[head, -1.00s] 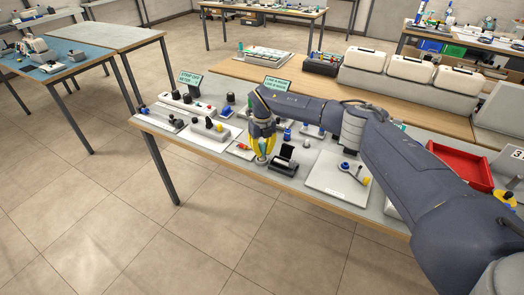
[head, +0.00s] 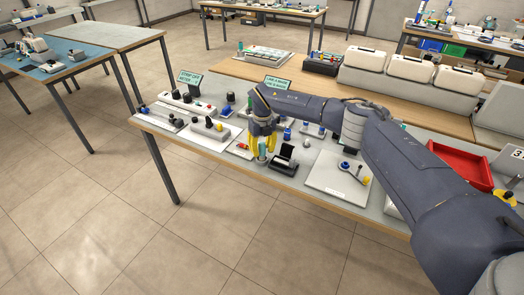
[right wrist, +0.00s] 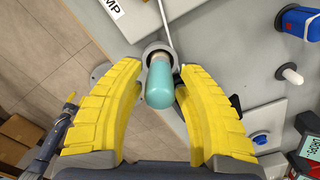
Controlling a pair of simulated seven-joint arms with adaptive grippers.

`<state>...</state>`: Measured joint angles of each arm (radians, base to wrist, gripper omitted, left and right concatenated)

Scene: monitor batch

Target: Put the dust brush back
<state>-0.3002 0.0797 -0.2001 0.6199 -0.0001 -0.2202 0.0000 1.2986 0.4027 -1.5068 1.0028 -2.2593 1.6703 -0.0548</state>
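The dust brush appears to be the object with the teal rounded handle (right wrist: 160,82), seen between the fingers in the right wrist view. Its far end meets a round grey-white ring or cup (right wrist: 155,48); its bristles are hidden. In the head view its teal part (head: 262,148) shows between the yellow fingers near the table's front edge. My right gripper (head: 263,155) is open around the handle. In the right wrist view, gaps show between the handle and both fingers (right wrist: 160,70).
A black stand (head: 284,160) is close to the right of the gripper. A light board with a spanner-like tool (head: 352,172) lies further right, then a red tray (head: 462,165). Several small fixtures and a white-labelled block (head: 210,128) stand to the left.

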